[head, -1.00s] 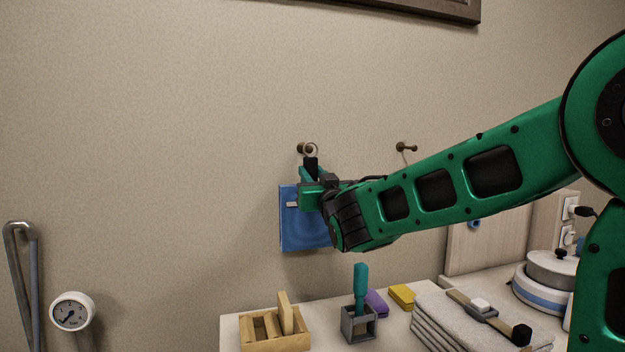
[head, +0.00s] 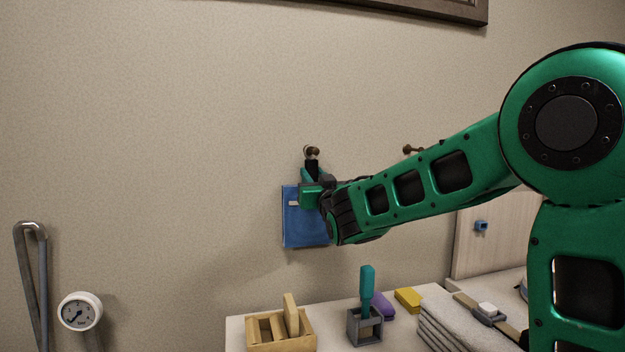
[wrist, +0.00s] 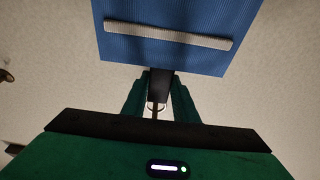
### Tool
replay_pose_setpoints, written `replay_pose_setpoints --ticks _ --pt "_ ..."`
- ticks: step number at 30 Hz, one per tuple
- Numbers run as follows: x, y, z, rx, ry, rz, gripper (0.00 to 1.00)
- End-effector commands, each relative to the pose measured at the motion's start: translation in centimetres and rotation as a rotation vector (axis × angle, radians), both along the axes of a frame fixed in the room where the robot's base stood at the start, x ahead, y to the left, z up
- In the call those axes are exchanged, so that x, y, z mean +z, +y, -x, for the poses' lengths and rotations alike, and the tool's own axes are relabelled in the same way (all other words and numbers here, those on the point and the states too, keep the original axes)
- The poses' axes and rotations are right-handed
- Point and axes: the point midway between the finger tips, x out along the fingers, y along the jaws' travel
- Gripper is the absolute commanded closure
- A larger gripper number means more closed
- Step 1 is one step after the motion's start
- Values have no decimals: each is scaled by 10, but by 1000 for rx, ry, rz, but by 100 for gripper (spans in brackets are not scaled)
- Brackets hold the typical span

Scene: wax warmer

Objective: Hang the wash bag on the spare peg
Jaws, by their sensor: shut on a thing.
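The blue wash bag (head: 303,228) hangs flat in front of the wall, below my gripper (head: 311,172). My gripper is shut on the bag's dark strap (wrist: 158,84), with a finger on each side. The strap's pale ring (wrist: 156,106) shows beyond the fingers in the wrist view. The left wall peg (head: 311,151) is right above my gripper in the head view. The ring overlaps this peg there, but I cannot tell whether it is around the peg. The right wall peg (head: 409,150) is bare where it shows, partly behind my arm.
Below is a counter with a wooden rack (head: 280,328), a grey holder (head: 364,328) with a teal-handled tool, purple and yellow blocks (head: 408,298) and folded towels (head: 455,325). A metal rail (head: 32,280) and a gauge (head: 80,312) are at left. The wall between is clear.

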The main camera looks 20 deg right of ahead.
Motion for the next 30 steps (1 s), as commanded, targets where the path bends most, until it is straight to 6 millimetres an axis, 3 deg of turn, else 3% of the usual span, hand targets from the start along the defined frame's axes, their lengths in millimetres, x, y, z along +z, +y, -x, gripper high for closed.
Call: replay_pose_setpoints --ticks 21,22,24,30 --pt "-3 0 -2 0 -3 0 100" --pt "-3 0 -2 0 -3 0 67" --pt "-3 0 -2 0 -3 0 52" --pt "-3 0 -2 0 -2 0 52"
